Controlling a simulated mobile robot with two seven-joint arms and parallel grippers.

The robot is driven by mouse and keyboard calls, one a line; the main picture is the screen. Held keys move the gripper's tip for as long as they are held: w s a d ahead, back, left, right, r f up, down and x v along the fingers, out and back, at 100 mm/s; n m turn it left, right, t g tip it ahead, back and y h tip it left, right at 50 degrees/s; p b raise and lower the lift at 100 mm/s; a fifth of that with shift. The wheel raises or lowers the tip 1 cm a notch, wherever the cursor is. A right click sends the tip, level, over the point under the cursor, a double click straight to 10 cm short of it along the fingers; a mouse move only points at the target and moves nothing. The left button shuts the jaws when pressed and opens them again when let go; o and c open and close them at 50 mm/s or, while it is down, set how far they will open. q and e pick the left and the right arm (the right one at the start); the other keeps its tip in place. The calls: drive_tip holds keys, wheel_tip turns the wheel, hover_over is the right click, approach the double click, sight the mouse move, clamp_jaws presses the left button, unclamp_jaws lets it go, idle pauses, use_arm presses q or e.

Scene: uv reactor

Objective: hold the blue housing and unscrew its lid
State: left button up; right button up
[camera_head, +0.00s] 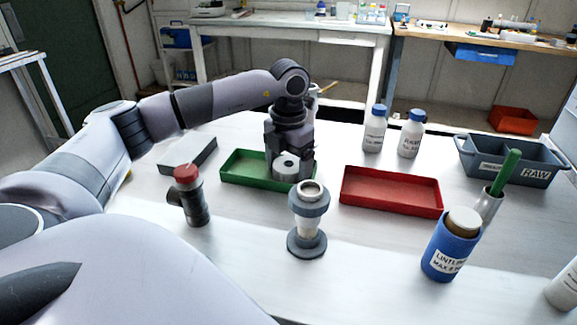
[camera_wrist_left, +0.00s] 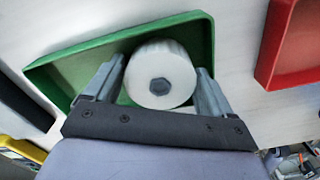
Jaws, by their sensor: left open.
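The blue-grey housing (camera_head: 308,222) stands upright on the table in the middle of the head view, on a round foot. Its top shows a pale round rim; I cannot tell whether this is a lid. My left gripper (camera_head: 289,160) is behind it, over the green tray (camera_head: 238,172). A white round piece with a dark hexagonal centre (camera_wrist_left: 152,58) lies in that tray, between my left gripper's open fingers (camera_wrist_left: 160,80). I cannot tell whether they touch it. The white piece also shows in the head view (camera_head: 285,169). My right gripper is out of view.
A red tray (camera_head: 391,192) lies right of the housing. A blue canister (camera_head: 447,257) stands front right. A dark fitting with a red cap (camera_head: 188,177) stands to the left. White bottles (camera_head: 374,135) and a grey-blue bin (camera_head: 500,165) are behind. The front table is clear near the housing.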

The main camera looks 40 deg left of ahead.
sight(289, 164)
use_arm(q)
wheel_tip(289, 164, up, 12)
drive_tip(key=shift+p, duration=0.3)
idle(1.3)
